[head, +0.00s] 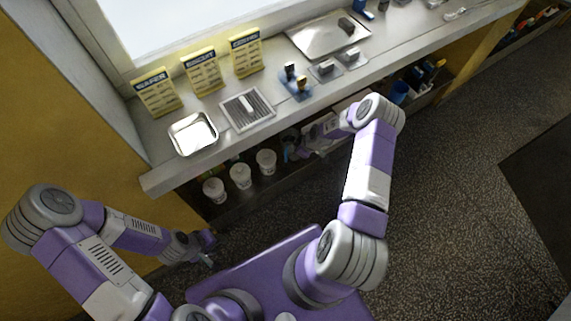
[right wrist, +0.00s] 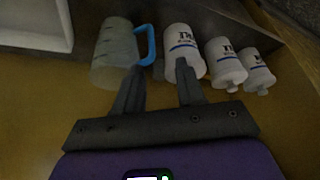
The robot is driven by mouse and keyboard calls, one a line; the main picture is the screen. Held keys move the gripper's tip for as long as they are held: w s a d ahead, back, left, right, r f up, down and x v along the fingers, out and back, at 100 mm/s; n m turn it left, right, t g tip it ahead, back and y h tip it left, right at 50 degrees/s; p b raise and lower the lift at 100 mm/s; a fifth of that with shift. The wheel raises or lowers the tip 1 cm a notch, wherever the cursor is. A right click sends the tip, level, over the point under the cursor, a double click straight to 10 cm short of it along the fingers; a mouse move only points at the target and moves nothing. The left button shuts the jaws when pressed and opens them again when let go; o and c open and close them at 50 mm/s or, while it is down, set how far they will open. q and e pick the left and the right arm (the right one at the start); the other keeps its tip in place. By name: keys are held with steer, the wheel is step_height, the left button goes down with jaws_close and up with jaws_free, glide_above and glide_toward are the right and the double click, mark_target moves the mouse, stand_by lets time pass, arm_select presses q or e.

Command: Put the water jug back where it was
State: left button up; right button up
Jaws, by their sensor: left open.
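The water jug (right wrist: 113,58) is a cloudy, see-through vessel with a blue handle (right wrist: 152,45). In the right wrist view it stands beside a row of white tubs, handle toward them. My right gripper (right wrist: 160,66) has its fingers spread. The handle lies around the gap between the fingertips, nearer the left finger; I cannot tell whether they touch. In the head view my right arm reaches under the counter, where the jug is hard to make out. My left gripper (head: 208,248) is open and empty, low in front of the counter.
White tubs (head: 240,176) stand in a row on the shelf under the counter (head: 160,180). A blue cup (head: 400,92) is farther right. The counter holds a metal pan (head: 193,134), a wire rack (head: 247,110) and yellow cards (head: 202,71).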

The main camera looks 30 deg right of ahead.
steer(key=s+a+r+m+y, duration=0.1)
steer(key=s+a+r+m, duration=0.15)
steer(key=a, duration=0.75)
steer(key=s+a+r+m+g, duration=0.1)
steer(key=s+a+r+m, duration=0.2)
steer(key=s+a, duration=0.3)
steer(key=s+a+r+m+g, duration=0.2)
steer(key=s+a, duration=0.4)
steer(key=s, duration=0.6)
steer(key=shift+s+a+r+m, duration=0.2)
steer(key=shift+s+r+m, duration=0.35)
steer(key=shift+m, duration=0.6)
steer(key=shift+w+r, duration=0.1)
steer(key=shift+w, duration=0.05)
step_height(320, 180, up, 5)
steer(key=p, duration=0.4)
steer(key=shift+p, duration=0.4)
